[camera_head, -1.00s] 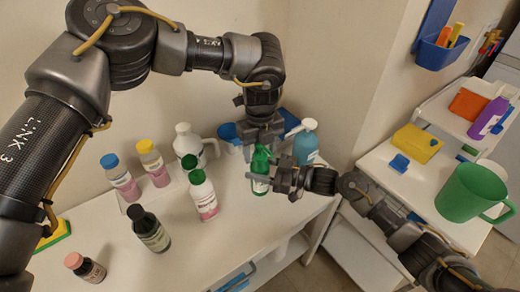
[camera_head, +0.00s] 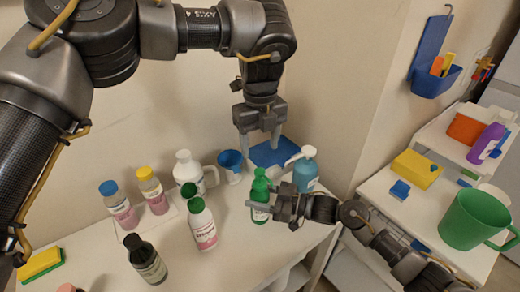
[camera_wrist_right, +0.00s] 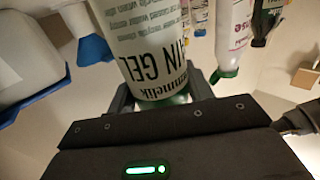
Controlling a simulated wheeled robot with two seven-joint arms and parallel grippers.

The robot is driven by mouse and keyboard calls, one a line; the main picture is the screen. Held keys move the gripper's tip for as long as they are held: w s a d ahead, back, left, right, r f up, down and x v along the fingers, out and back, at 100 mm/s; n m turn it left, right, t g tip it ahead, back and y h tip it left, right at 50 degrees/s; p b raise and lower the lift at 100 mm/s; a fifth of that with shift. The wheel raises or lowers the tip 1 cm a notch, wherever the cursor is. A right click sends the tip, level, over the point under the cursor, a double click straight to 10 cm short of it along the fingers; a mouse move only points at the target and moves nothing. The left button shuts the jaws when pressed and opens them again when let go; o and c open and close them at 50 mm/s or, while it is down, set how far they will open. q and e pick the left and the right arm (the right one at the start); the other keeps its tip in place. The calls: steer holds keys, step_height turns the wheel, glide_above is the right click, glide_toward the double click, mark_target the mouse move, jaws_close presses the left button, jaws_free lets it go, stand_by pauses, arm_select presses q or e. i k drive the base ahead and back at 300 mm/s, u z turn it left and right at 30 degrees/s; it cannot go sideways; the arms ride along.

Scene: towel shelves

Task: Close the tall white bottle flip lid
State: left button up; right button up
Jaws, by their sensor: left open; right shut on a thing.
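The tall white bottle (camera_head: 203,228) with a pink label stands upright on the table. Its green cap (camera_head: 195,205) is on top, and a second green piece (camera_head: 188,190), apparently the raised flip lid, shows just behind. My right gripper (camera_head: 272,207) is shut on the green bottle (camera_head: 260,190), right of the white bottle. In the right wrist view the held bottle's label (camera_wrist_right: 150,55) fills the middle, and the white bottle (camera_wrist_right: 235,35) shows beyond it. My left gripper (camera_head: 260,145) is open and empty, above and behind the green bottle, apart from both bottles.
A white jug (camera_head: 185,168), blue funnel (camera_head: 231,162) and blue pump bottle (camera_head: 306,175) stand at the back. Blue-capped (camera_head: 120,208), yellow-capped (camera_head: 153,192) and dark (camera_head: 147,262) bottles stand left of the white bottle. Bare tabletop (camera_head: 240,240) lies to its right.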

mark_target(187, 191)
steer(key=k, duration=1)
